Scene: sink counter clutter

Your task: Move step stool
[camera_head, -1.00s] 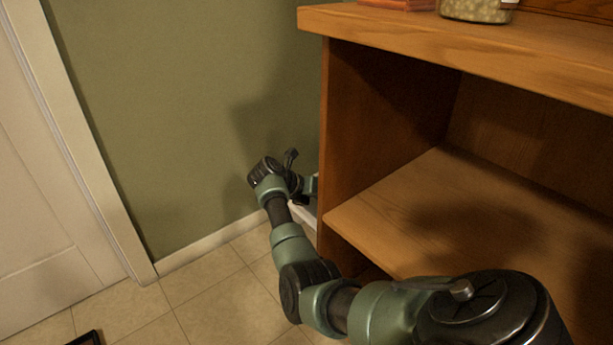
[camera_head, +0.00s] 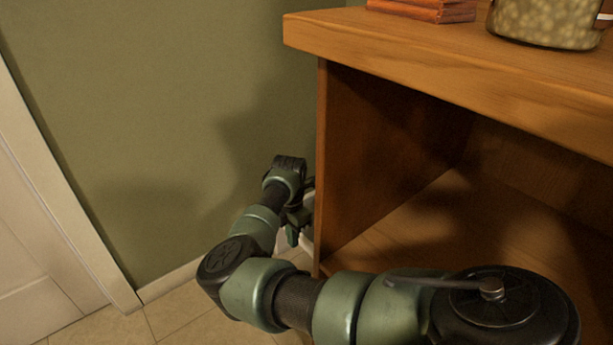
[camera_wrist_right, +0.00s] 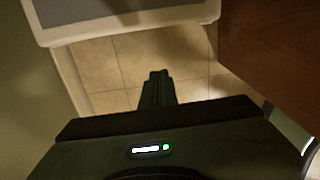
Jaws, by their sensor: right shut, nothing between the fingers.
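A pale-framed piece with a grey panel (camera_wrist_right: 120,15), which looks like part of the step stool, shows at the top of the right wrist view. Most of it is cut off by the frame edge. In the head view only a small pale sliver shows beside the cabinet, behind my gripper, and I cannot tell its shape. My right gripper (camera_head: 292,235) is in the gap between the green wall and the cabinet's left side. In the wrist view its fingers (camera_wrist_right: 158,76) are together with nothing between them, apart from the pale piece. My left gripper is out of view.
The wooden cabinet (camera_head: 450,55) stands close on the right, with a jar (camera_head: 545,22) and reddish-brown blocks (camera_head: 425,10) on top. The green wall (camera_head: 150,130) and a white door (camera_head: 35,260) are at left. Tiled floor (camera_head: 185,315) below looks clear.

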